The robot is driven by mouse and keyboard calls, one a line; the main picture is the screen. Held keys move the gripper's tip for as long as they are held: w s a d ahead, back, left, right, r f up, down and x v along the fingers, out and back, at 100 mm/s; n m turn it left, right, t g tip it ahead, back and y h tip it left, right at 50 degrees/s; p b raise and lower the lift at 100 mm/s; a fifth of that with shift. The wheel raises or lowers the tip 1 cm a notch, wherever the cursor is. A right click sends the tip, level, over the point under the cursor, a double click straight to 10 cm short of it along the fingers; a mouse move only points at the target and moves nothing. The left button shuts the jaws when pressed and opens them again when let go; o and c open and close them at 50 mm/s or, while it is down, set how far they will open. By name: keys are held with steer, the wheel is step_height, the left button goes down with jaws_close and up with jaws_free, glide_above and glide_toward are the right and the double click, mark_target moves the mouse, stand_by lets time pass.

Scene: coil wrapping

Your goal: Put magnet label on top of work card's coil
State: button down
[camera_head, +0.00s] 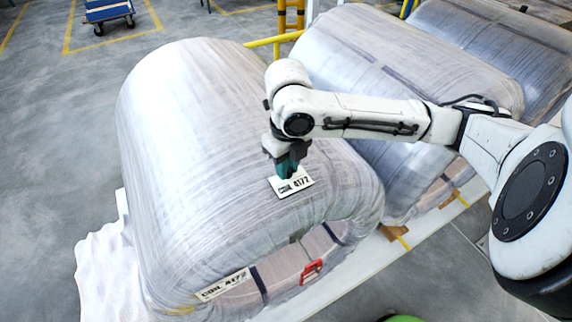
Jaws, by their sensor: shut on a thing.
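The magnet label (299,182) is a small white plate with dark text reading "COIL 4172". My gripper (287,168) is shut on its teal grip part and points down. The label is at the upper surface of the nearest wrapped coil (190,130), toward its right end. I cannot tell whether it touches the wrap or is just above it. The work card (223,284) is white, also reads "COIL 4172", and sits at the lower front edge of this same coil.
Two more wrapped coils (350,45) (490,40) lie behind to the right. A red item (311,271) is at the near coil's end opening. A yellow rail (275,40) stands behind. A blue cart (107,10) is far left. Grey floor is clear at left.

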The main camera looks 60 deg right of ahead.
steer(key=c, duration=1)
jaws_free()
step_height(320, 180, up, 12)
steer(key=p, duration=0.1)
steer(key=shift+r, duration=0.15)
